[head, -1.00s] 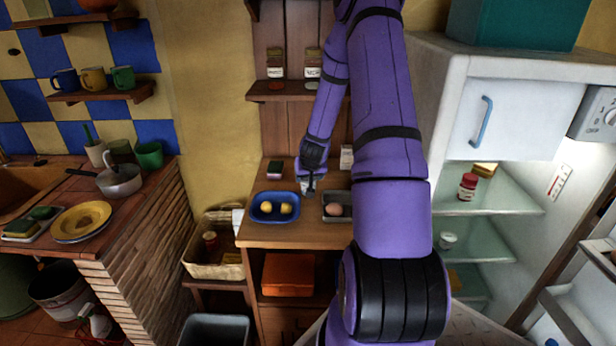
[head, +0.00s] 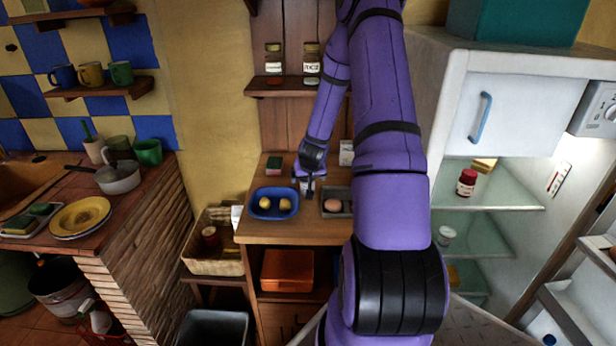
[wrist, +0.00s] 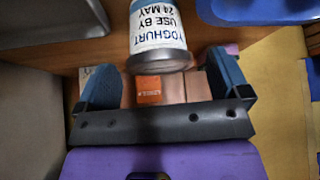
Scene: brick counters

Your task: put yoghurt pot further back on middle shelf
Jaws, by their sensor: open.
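The yoghurt pot (wrist: 158,25) is white and blue-grey, with "YOGHURT USE BY 24 MAY" printed on it upside down in the wrist view. It is just ahead of my gripper (wrist: 163,80), in line with the gap between the two blue fingers. The fingers are open, with visible space on both sides of the pot. In the head view my gripper (head: 308,190) is low over the wooden cabinet top, between a blue dish and a grey tray; the pot is hardly discernible there. The fridge's middle glass shelf (head: 480,238) holds a small white pot (head: 446,236) near its left side.
The blue dish (head: 255,209) holds two yellow fruits; the grey tray (head: 328,213) holds an egg. Both are close to my gripper. The fridge's upper shelf (head: 510,196) bears a red jar (head: 466,183). The open fridge door (head: 585,290) is at right. The middle shelf's right part looks clear.

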